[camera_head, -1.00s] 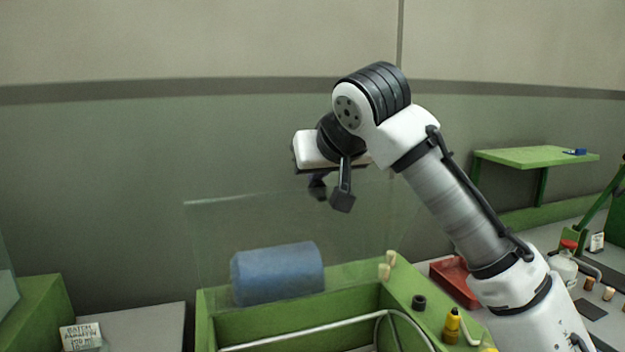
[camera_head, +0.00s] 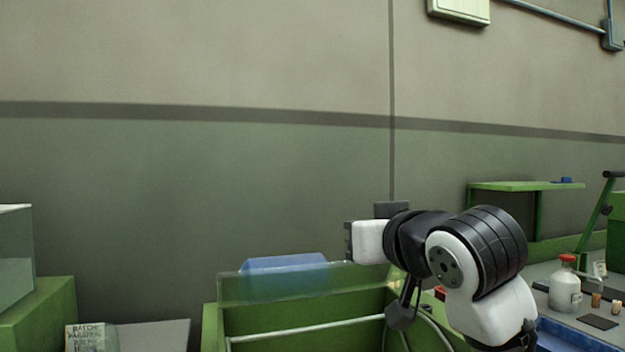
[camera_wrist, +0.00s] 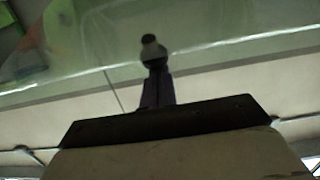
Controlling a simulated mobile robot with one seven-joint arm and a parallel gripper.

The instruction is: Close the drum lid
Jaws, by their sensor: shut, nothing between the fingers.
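The drum lid (camera_head: 290,285) is a clear, greenish panel at the back of an open green box (camera_head: 260,328). It shows in the head view as a shallow band, partly raised and tilted, not flat over the opening. My gripper (camera_head: 402,316) is at the lid's right end, with its dark fingers pointing down. In the wrist view, my gripper (camera_wrist: 153,50) shows as shut, empty fingers in front of a clear pane (camera_wrist: 215,48). I cannot tell whether the fingers touch the lid. My wrist hides the lid's right edge.
A blue rounded object (camera_head: 285,263) shows at and through the lid. A pale rail (camera_head: 305,329) crosses the box. At right stand a red-capped bottle (camera_head: 565,287), corks (camera_head: 596,300) and a green shelf (camera_head: 525,186). A lettered card (camera_head: 92,337) is at lower left.

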